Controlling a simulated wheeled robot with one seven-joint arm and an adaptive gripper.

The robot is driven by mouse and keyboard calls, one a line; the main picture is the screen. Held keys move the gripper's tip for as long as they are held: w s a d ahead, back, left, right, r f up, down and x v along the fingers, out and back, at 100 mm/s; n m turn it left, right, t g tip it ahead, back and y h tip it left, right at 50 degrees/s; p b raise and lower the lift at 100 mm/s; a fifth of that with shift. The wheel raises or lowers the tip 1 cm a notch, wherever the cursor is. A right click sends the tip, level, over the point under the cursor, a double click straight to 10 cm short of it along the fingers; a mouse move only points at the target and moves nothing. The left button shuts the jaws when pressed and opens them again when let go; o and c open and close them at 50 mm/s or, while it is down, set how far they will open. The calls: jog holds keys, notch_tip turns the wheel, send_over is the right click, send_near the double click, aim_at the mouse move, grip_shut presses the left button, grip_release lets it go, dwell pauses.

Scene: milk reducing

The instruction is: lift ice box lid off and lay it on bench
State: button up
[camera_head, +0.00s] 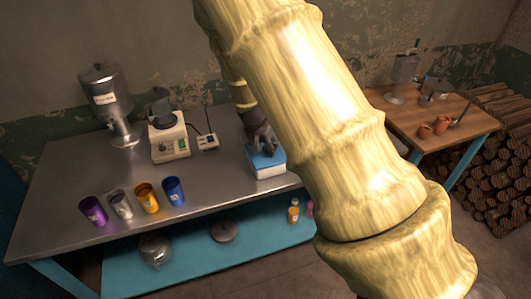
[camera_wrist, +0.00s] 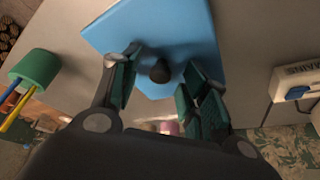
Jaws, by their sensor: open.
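The ice box (camera_head: 270,173) is a small white box on the metal bench (camera_head: 222,186), near its right end. Its flat blue lid (camera_head: 268,159) lies on top and fills much of the upper wrist view (camera_wrist: 165,28). A dark round knob (camera_wrist: 160,71) stands on the lid. My gripper (camera_head: 262,148) is over the lid. In the wrist view its fingers (camera_wrist: 162,84) are open on either side of the knob, with gaps showing. Whether the fingertips touch the lid I cannot tell.
Purple (camera_head: 94,211), silver, orange and blue cups (camera_head: 174,190) stand along the bench front. A metal urn (camera_head: 110,105), a white appliance (camera_head: 168,137) and a small meter (camera_head: 208,142) stand behind. The bench middle is bare. My arm blocks the head view's right-centre.

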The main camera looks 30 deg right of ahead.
grip_shut()
